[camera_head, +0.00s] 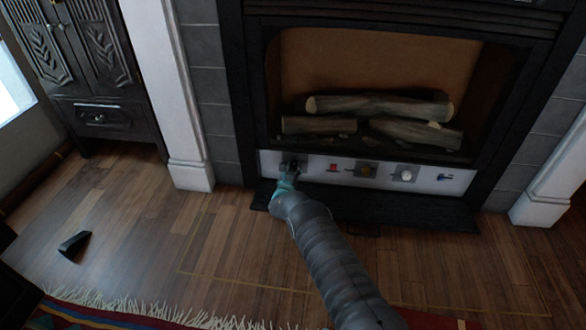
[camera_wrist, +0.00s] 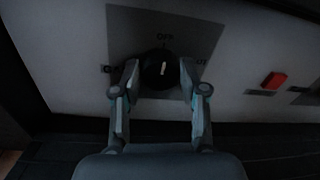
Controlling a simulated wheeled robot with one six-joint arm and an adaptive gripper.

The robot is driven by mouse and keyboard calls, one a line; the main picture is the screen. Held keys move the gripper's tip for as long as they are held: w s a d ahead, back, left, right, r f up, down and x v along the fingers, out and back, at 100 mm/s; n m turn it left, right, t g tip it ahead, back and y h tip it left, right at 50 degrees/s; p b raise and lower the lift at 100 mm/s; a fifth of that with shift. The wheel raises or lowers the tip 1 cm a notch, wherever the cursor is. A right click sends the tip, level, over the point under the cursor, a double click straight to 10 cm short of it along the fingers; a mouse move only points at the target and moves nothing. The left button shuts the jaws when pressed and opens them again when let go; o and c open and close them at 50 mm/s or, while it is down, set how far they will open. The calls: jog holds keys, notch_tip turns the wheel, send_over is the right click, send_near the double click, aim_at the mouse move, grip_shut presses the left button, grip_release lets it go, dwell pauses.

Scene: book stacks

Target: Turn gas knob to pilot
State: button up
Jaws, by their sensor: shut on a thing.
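The gas knob (camera_wrist: 160,69) is a round black knob with a white pointer mark, on a dark grey plate (camera_wrist: 128,25) in the wrist view. The pointer stands close to upright, slightly tilted, below the lettering "OFF". Other lettering to the knob's left and right is partly hidden by my fingers. My gripper (camera_wrist: 158,82) has one finger on each side of the knob and is shut on it. In the head view my gripper (camera_head: 290,168) reaches the left end of the white control panel (camera_head: 311,167) under the fireplace, and mostly hides the knob there.
A red switch (camera_wrist: 274,81) sits right of the knob. Logs (camera_head: 380,105) lie in the firebox above. A black ledge (camera_head: 400,212) runs below the panel.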

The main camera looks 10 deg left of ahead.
jog(key=m+b, duration=0.1)
jog(key=m, duration=0.5)
jog(key=shift+d+r, duration=0.1)
jog(key=m, duration=0.3)
jog(key=shift+m+g, duration=0.3)
jog(key=shift+m, duration=0.1)
jog(key=shift+d+m+y, duration=0.1)
jog(key=shift+m+y, duration=0.2)
jog(key=shift+m, duration=1.2)
jog(key=o, duration=1.2)
jog(key=shift+c, duration=0.2)
